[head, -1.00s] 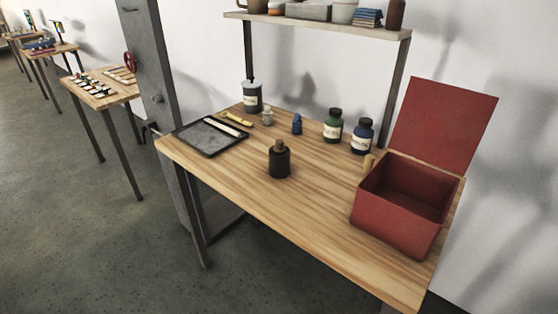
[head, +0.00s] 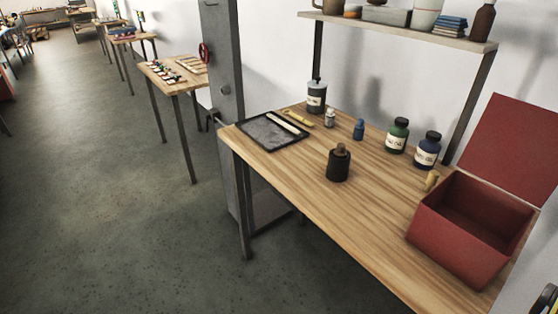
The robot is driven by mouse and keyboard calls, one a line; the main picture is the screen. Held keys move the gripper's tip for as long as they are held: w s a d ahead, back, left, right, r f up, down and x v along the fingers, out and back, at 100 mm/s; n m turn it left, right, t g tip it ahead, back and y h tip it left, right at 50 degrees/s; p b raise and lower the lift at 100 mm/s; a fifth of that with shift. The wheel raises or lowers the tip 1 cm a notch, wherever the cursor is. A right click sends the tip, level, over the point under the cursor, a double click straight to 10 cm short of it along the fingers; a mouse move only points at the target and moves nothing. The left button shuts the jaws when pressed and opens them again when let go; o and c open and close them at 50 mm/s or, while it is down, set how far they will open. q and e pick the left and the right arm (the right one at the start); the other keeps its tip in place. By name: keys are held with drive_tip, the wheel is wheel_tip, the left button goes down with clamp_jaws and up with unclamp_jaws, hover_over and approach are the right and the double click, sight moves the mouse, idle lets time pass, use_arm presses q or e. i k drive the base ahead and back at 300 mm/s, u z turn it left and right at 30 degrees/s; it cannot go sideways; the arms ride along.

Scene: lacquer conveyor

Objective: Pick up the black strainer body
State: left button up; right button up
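A black cylindrical body (head: 338,168) with a narrower brownish top stands upright on the wooden table (head: 310,190), left of the red box. It is the only black upright piece near the table's middle, and I take it for the strainer body. Nothing touches it.
An open red box (head: 450,245) stands at the right end. A dark tray (head: 262,136) lies left. A shelf (head: 400,28) overhangs the back. Floor in front is clear.

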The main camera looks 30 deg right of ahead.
sight(337, 170)
drive_tip(key=u, duration=0.15)
drive_tip(key=i, duration=2.3)
drive_tip(key=z, duration=3.45)
drive_tip(key=i, duration=0.5)
drive_tip(key=u, duration=0.05)
drive_tip(key=k, duration=0.2)
